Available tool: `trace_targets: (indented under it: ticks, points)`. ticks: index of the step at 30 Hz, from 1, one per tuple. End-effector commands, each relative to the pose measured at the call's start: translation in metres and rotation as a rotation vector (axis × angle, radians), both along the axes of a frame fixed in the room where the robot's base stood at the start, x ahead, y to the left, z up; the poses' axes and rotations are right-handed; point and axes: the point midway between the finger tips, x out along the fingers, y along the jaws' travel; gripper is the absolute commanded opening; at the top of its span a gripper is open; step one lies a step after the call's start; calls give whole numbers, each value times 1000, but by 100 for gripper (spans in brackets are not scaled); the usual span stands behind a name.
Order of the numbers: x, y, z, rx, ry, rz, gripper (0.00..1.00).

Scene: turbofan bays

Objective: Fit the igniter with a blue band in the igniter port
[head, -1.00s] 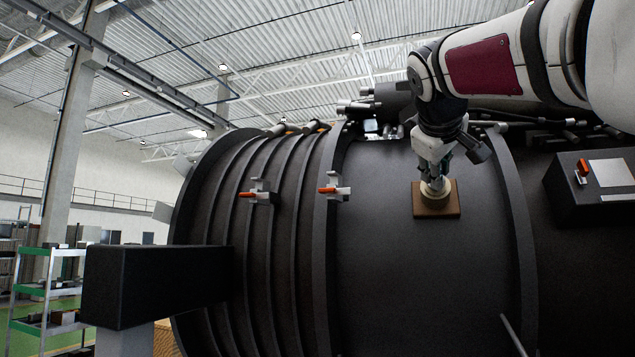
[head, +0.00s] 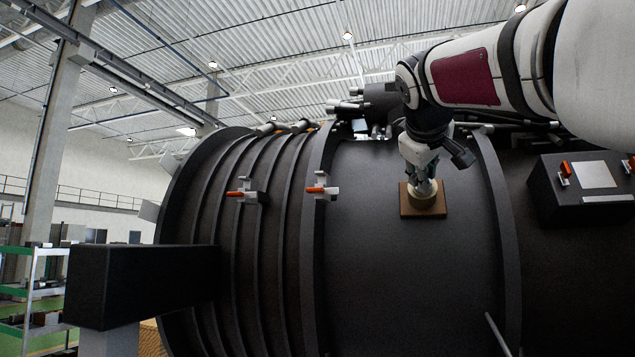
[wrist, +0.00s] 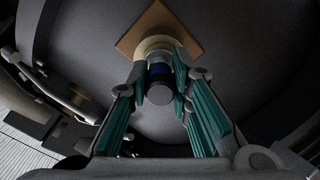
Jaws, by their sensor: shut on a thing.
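The igniter shows in the wrist view as a short grey cylinder (wrist: 160,94) with a blue band (wrist: 160,69). My gripper (wrist: 161,76) is shut on it, with one teal-padded finger on each side. The igniter's far end meets the pale round collar of the igniter port (wrist: 158,43), which stands on a square brown plate (wrist: 130,40). How deep the far end goes is hidden. In the head view, my gripper (head: 423,182) points down at the port (head: 427,204) on the dark engine casing; the igniter cannot be made out there.
The ribbed dark engine casing (head: 400,280) fills the middle. Two orange-handled latches (head: 242,194) (head: 321,189) stick out left of the port. A dark box (head: 585,190) is on the right. Pipes run along the top. A black beam (head: 140,285) and green shelving (head: 35,300) are at left.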

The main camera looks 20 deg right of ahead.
Motion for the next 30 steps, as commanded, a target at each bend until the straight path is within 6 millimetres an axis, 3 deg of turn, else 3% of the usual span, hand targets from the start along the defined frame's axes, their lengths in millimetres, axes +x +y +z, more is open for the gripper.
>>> trace_targets:
  ticks: [5,6,9,21,30]
  points:
    - [1,-1,0,-1,0,-1,0]
    - [1,-1,0,-1,0,-1,22]
    - [1,-1,0,-1,0,-1,43]
    - [-4,3,2,0,-1,1,43]
    - [-45,30,20,-1,-5,2,43]
